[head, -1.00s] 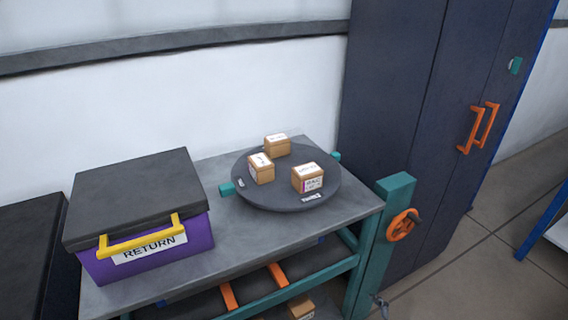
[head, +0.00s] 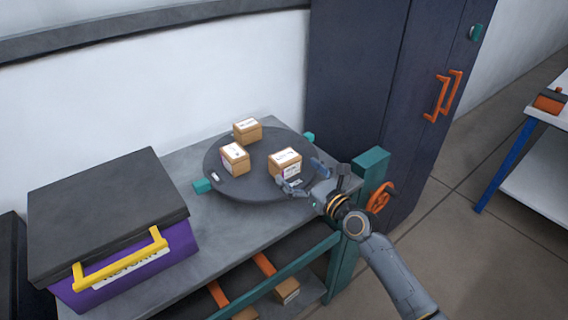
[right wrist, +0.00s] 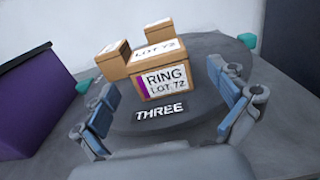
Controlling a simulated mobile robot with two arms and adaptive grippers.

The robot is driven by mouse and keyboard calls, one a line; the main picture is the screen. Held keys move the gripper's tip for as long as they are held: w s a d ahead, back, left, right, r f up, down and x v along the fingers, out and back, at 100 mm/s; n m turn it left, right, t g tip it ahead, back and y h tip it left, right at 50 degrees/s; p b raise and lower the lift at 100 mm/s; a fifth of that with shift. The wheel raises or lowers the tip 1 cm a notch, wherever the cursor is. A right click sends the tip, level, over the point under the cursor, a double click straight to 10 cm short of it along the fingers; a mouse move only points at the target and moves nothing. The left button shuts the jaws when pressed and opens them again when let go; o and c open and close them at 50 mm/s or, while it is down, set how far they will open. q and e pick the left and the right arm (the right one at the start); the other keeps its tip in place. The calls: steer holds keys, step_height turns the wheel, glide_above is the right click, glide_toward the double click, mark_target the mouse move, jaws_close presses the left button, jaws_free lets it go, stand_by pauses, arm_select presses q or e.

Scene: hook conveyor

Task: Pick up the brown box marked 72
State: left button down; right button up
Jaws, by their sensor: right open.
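The brown box marked LOT 72 (head: 285,163) sits on the front right of a dark round turntable (head: 255,190). In the right wrist view the same box (right wrist: 158,82) faces me, with a white label reading RING LOT 72 and a purple stripe. My right gripper (head: 306,179) is open at the turntable's right edge, close to the box. In the right wrist view its blue-padded fingers (right wrist: 168,112) stand apart, one on each side in front of the box, with nothing between them. My left gripper is not in view.
Two more brown boxes stand on the turntable, one at the back (head: 247,131) and one at the left (head: 234,158). A purple bin with a black lid and yellow handle (head: 120,270) is at the table's left. A teal post (head: 371,172) stands at the right corner. Boxes lie on the lower shelf.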

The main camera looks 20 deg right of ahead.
mark_target(291, 164)
steer(key=x, duration=0.5)
steer(key=shift+w+a+r, duration=0.15)
steer(key=shift+w+a, duration=0.05)
steer(key=shift+w, duration=0.15)
steer(key=shift+s+r, duration=0.1)
steer(key=shift+c, duration=1.3)
steer(key=c, duration=1)
